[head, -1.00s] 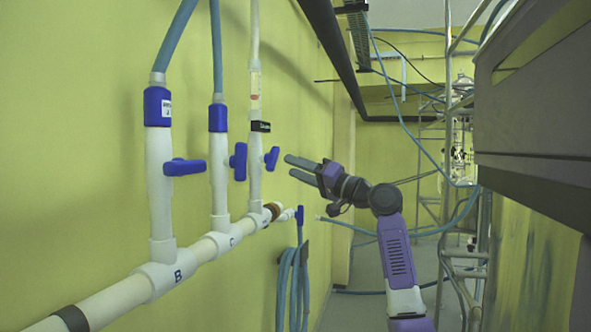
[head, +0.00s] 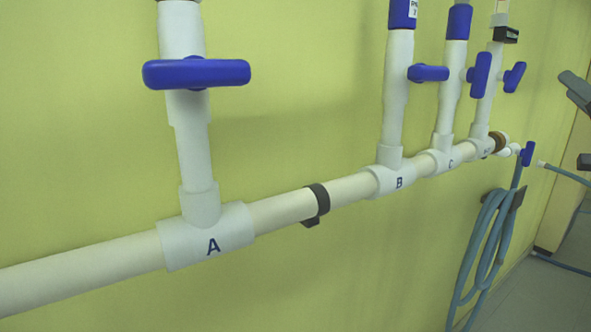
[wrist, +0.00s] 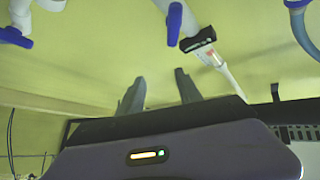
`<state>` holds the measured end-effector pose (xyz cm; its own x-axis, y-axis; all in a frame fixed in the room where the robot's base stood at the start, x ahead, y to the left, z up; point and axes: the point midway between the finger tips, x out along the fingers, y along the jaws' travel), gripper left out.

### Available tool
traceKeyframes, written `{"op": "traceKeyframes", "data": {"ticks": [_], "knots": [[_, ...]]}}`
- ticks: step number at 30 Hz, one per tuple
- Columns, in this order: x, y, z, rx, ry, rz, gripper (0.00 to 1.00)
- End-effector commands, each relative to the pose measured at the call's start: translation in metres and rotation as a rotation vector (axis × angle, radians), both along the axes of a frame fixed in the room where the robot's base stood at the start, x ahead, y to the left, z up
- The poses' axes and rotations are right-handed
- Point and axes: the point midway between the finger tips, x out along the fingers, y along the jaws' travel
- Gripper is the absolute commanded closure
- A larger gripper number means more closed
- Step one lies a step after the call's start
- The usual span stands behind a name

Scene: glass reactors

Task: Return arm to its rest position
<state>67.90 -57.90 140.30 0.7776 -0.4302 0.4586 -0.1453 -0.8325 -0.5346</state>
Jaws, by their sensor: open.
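My gripper (wrist: 160,90) shows in the wrist view with its two grey fingers apart and nothing between them. The yellow-green wall lies behind the fingers. In the head view only the finger ends of my gripper (head: 577,90) show at the right edge. They are apart from the nearest blue valve handle (head: 514,77); the rest of the arm is out of frame.
A white pipe (head: 285,208) runs along the wall with branches marked A, B and C. Blue handles sit on branch A (head: 196,73), branch B (head: 428,73) and branch C (head: 479,75). A coiled blue hose (head: 487,245) hangs at the right.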

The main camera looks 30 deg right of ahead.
Motion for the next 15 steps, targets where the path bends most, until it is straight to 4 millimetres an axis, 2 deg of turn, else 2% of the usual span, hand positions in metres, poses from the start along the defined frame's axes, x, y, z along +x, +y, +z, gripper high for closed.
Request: {"op": "traceKeyframes", "data": {"ticks": [1, 5, 8, 15], "knots": [[0.003, 0.003, -0.016, -0.001, -0.007, -0.027, 0.58], [0.009, 0.015, -0.059, -0.009, -0.013, -0.102, 0.58], [0.017, 0.033, -0.100, -0.011, -0.007, -0.154, 0.58], [0.030, 0.100, -0.198, -0.025, 0.046, -0.241, 0.58]]}}
